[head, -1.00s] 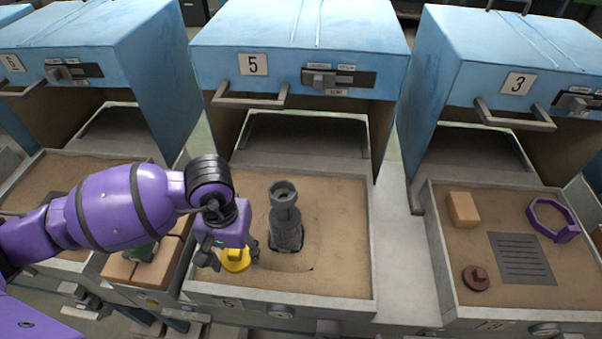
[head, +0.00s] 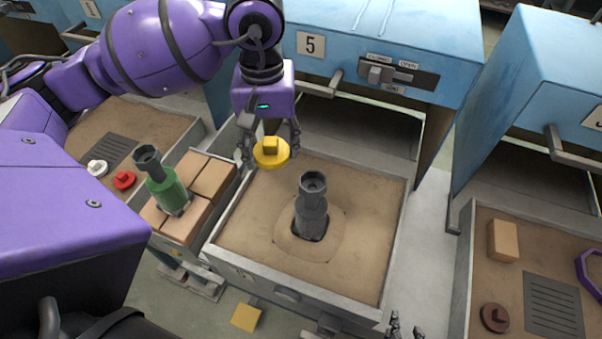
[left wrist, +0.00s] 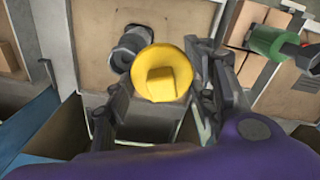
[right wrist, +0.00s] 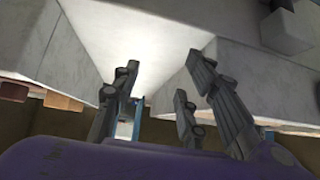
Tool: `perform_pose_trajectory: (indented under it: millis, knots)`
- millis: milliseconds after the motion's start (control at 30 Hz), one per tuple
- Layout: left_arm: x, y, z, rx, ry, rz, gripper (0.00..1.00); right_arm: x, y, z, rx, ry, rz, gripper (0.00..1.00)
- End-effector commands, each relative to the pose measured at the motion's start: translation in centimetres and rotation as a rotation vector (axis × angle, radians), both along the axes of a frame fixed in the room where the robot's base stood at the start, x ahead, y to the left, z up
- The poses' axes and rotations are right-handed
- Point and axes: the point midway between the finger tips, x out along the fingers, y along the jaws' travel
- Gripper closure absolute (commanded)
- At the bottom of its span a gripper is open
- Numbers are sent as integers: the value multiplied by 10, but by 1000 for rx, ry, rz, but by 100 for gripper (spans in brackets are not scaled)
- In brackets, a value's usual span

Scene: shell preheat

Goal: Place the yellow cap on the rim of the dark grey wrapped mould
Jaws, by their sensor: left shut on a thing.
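The yellow cap (head: 271,153) is in my left gripper (head: 270,158), above the back left part of the sand tray in front of oven 5. In the left wrist view the yellow cap (left wrist: 163,72) sits between the two fingers. The dark grey wrapped mould (head: 311,205) stands upright in the sand in that tray, with its round open rim at the top bare. The cap is apart from it, up and to the left in the head view. My right gripper (right wrist: 165,85) is empty, its fingers spread; its fingertips show at the bottom edge of the head view.
A green mould (head: 168,190) with a grey neck stands tilted in the picture on tan bricks left of the tray. White (head: 97,167) and red (head: 123,180) caps lie in the far left tray. The right tray holds a tan block (head: 503,241), a brown cap (head: 495,318) and a purple ring.

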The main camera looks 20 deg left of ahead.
Motion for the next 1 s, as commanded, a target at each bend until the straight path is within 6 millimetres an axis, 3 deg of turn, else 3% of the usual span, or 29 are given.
perform_pose_trajectory:
  millis: [133, 333, 633, 833, 1000]
  knots:
    - [19, -36, -20, -5, 4, -5, 74, -4, -5, -7, -6, 9, -4, 60]
    - [32, -58, -58, -1, 6, -2, 74, -12, -14, -18, -20, 23, -13, 60]
    - [41, -71, -73, -1, -1, -2, 74, -12, -13, -23, -21, 26, -12, 60]
    - [41, -73, -104, 1, 1, 0, 74, -14, -12, -34, -22, 34, -15, 60]
    - [42, -73, -104, 1, -7, 0, 74, -10, -14, -30, -23, 22, -22, 60]
